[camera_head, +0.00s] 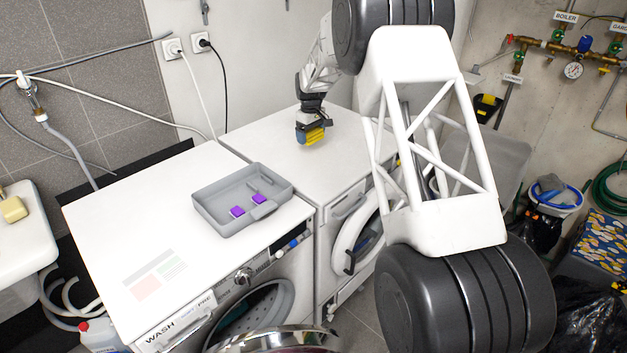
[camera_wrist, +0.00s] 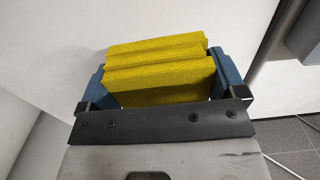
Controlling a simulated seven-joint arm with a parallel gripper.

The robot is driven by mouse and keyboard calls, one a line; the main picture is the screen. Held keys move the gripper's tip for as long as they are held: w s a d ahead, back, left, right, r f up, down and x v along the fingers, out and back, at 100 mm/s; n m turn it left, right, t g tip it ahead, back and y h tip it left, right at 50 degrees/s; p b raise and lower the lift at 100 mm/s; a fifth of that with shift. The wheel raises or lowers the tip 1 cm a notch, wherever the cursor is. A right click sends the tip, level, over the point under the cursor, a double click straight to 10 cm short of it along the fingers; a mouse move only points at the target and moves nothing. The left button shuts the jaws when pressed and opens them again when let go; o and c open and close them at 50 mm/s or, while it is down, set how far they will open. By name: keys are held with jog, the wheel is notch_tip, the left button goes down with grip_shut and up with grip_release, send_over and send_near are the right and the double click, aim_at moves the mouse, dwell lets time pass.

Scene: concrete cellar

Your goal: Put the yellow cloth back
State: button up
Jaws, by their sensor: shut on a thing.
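The yellow cloth (camera_wrist: 160,72) is a folded, layered bundle between the two blue fingers of my gripper (camera_wrist: 165,85) in the wrist view. My gripper is shut on it. In the head view my gripper (camera_head: 311,132) is over the right-hand white machine top, with the yellow cloth (camera_head: 315,136) at its lower end. I cannot tell whether the cloth touches the top. A grey tray (camera_head: 221,221) stands on the left-hand washing machine. It holds two purple blocks (camera_head: 259,199) and has inner dividers.
The left washing machine top (camera_head: 130,215) is mostly clear around the tray. The right machine top (camera_head: 262,137) is bare around my gripper. A yellow sponge (camera_head: 13,209) lies on the sink at the far left. A blue-rimmed bucket (camera_head: 556,195) stands at the right.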

jog(key=s+d+f, duration=0.1)
jog(key=s, duration=1.4)
jog(key=s+d+f, duration=0.2)
jog(key=s, duration=1.3)
jog(key=shift+d, duration=0.3)
send_over(313, 182)
jog(key=shift+w+f, duration=0.15)
jog(key=shift+f, duration=0.55)
jog(key=shift+f, duration=0.1)
jog(key=shift+f, duration=1.65)
jog(key=shift+f, duration=0.1)
jog(key=o, duration=0.6)
